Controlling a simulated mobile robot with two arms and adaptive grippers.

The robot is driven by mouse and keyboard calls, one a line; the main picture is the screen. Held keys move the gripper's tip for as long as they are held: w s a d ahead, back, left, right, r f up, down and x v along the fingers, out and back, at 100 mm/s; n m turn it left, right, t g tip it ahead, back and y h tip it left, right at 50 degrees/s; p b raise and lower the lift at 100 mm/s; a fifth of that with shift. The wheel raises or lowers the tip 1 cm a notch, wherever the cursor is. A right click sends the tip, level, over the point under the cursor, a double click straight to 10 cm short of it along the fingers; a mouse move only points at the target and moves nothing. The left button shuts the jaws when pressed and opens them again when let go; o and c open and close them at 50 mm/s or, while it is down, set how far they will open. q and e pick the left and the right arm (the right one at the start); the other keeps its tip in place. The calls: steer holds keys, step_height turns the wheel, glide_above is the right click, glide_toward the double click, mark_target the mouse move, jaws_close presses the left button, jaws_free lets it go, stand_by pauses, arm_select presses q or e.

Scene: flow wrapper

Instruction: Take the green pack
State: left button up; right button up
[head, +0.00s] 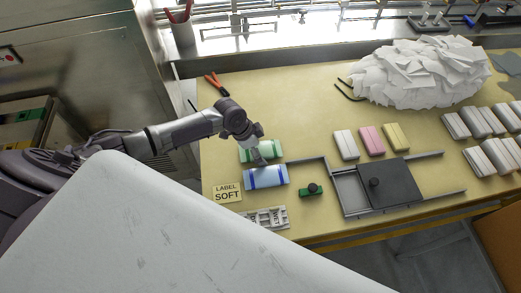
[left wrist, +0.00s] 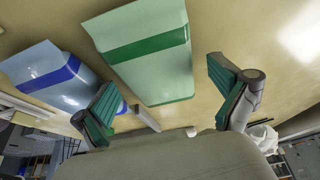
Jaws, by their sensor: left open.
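The green pack (head: 247,156), pale green with a darker green band, lies on the tan table in the head view, partly hidden by my left gripper. In the left wrist view the green pack (left wrist: 150,62) fills the upper middle, between and beyond the two fingers. My left gripper (head: 261,157) is open and empty, close to the pack; I cannot tell whether a finger touches it. Its fingers (left wrist: 162,82) show apart in the left wrist view. My right gripper is in neither view.
A blue-banded pack (head: 265,177) lies close in front of the green one. A "LABEL SOFT" card (head: 227,193), a green block with a black knob (head: 312,190) and a grey fixture (head: 385,183) stand nearby. A heap of white sheets (head: 420,72) lies behind. The table's middle back is clear.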

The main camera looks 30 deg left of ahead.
arm_select(q)
steer(key=shift+c, duration=0.2)
steer(key=c, duration=0.8)
steer(key=shift+c, duration=0.2)
